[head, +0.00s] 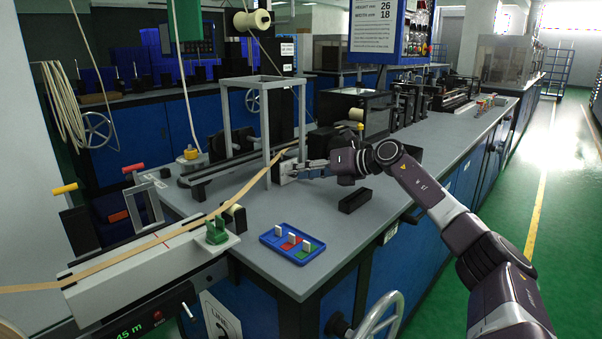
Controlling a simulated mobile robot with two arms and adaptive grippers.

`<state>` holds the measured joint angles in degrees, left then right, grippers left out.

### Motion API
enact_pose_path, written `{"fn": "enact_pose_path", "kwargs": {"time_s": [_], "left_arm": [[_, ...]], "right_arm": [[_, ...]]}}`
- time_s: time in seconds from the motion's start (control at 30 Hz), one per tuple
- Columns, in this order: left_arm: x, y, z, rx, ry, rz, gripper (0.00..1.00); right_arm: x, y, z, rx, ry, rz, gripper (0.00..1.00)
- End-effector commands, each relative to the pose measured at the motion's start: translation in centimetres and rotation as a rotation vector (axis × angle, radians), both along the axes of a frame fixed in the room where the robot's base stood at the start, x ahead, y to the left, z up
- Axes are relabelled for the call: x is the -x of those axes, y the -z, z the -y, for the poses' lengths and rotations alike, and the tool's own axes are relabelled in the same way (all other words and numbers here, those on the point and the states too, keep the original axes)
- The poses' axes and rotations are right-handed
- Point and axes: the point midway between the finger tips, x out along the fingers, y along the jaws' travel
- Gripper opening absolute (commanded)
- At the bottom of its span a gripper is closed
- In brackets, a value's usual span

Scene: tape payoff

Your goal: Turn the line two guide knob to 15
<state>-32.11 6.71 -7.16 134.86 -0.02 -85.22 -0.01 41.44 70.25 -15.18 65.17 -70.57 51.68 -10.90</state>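My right gripper (301,172) reaches in from the right, at the foot of a grey upright frame (260,83) on the bench. Its fingertips are at a small pale block with a dial-like face (284,173), which may be the guide knob's mount. The knob itself and its scale are too small and too covered to read. I cannot tell whether the fingers are closed on it. A tan tape (232,196) runs from the lower left up through the frame, passing beside the block. My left gripper is not in view.
A blue tray (266,239) with red and green compartments and small pale pieces lies near the bench's front edge. A black open box (355,201) is below my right forearm. A hanging sign (376,25) reads height 26, width 18. A handwheel (381,318) sticks out in front.

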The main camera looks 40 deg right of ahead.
Motion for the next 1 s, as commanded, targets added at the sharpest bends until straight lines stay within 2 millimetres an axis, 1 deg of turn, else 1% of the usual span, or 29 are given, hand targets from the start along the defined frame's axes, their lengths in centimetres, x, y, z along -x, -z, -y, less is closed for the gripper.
{"fn": "enact_pose_path", "kwargs": {"time_s": [0.17,0.27,0.5,0.73,1.0], "left_arm": [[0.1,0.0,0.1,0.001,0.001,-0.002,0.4],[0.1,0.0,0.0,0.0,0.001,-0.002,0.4],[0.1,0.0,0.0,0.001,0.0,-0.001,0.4],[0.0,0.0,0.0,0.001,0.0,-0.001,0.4],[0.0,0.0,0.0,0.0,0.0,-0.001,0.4]], "right_arm": [[0.1,0.0,0.0,0.001,0.0,0.0,0.34],[0.5,-0.1,0.2,0.001,0.0,-0.001,0.34],[3.0,-0.9,1.0,0.005,0.002,-0.006,0.34],[4.5,-0.7,1.6,0.001,0.004,-0.006,0.34],[5.5,-0.8,1.5,-0.002,-0.007,-0.002,0.34]]}}
